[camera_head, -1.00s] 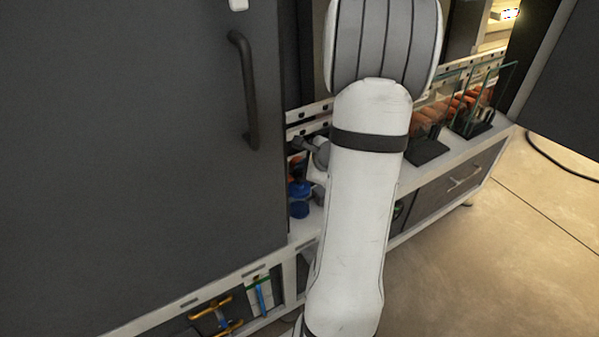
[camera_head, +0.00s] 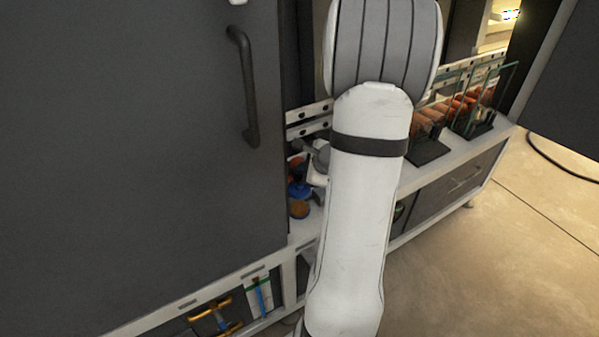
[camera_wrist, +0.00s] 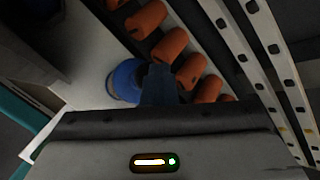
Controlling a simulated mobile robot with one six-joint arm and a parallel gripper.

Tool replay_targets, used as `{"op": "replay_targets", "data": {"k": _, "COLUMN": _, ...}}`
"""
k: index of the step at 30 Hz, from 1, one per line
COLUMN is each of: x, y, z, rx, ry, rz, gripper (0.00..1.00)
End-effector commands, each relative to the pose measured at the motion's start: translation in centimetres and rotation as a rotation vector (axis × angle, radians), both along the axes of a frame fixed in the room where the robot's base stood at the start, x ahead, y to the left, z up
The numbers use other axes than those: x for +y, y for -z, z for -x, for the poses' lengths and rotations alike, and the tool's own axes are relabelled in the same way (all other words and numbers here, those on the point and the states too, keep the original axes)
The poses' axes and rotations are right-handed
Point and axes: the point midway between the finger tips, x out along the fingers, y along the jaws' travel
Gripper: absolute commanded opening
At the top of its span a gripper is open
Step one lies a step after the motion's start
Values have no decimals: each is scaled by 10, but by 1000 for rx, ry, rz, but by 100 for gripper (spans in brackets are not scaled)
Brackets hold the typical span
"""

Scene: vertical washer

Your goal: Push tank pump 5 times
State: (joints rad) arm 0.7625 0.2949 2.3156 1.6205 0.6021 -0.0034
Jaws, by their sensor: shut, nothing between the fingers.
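A blue round part (camera_wrist: 126,80), which looks like the tank pump, shows in the wrist view just left of my gripper's fingers. In the head view a small blue part (camera_head: 298,189) sits on the white ledge, with an orange-brown round part (camera_head: 299,209) just below it. My gripper (camera_wrist: 160,72) is shut and empty, its dark fingertips close beside the blue part. I cannot tell whether they touch it. In the head view my arm hides most of the gripper and what lies right of the pump.
Several orange cylinders (camera_wrist: 170,44) stand in a row beside the fingers. White rails with holes (camera_wrist: 258,60) run along the right. A grey door with a black handle (camera_head: 243,88) stands to the left. Black stands with clear panels (camera_head: 430,150) are on the ledge to the right.

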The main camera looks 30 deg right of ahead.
Motion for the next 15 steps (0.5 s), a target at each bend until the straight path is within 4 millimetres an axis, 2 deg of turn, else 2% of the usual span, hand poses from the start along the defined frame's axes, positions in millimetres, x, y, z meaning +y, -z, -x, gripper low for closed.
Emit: {"op": "replay_targets", "data": {"k": 15, "x": 0, "y": 7, "z": 1, "rx": 2, "ry": 0, "rz": -1, "gripper": 0}}
